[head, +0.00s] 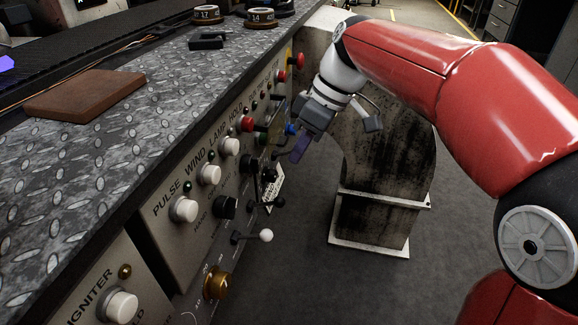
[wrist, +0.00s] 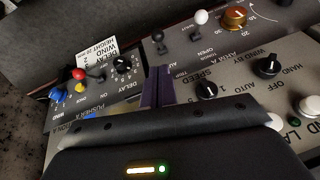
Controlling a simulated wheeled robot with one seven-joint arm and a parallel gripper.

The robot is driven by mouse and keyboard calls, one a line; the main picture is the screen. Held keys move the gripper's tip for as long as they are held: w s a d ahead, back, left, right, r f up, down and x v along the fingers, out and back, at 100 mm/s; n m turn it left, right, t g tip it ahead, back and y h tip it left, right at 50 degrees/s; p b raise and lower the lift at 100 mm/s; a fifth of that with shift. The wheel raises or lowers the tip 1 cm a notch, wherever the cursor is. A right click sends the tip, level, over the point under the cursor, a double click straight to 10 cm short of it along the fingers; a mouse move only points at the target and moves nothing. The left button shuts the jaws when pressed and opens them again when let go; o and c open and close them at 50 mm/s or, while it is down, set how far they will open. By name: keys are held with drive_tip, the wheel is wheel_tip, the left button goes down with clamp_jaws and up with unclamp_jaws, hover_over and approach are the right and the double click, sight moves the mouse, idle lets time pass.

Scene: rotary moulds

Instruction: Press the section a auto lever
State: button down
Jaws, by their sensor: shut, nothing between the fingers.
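My gripper shows in the head view (head: 299,149) beside the sloping control panel, with its purple fingers pointing at the panel face. In the wrist view the fingers (wrist: 158,86) are closed together with nothing between them. They hang over the panel between the black delay dial (wrist: 124,65) and the black speed dial (wrist: 207,89). Small levers stand beyond the fingertips in the wrist view: a black-tipped one (wrist: 158,36) and a white-tipped one (wrist: 201,18). The white-tipped lever also shows in the head view (head: 266,236). I cannot read which lever is section A auto.
A red-tipped lever (wrist: 79,74) and a blue knob (wrist: 58,94) stand left of the fingers. A brass dial (wrist: 235,17) is at the upper right. White push knobs (head: 184,209) line the panel. A grey pedestal (head: 385,170) stands behind my gripper.

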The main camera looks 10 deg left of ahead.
drive_tip(key=b+x, duration=0.1)
drive_tip(key=x, duration=0.8)
drive_tip(key=shift+f, duration=0.1)
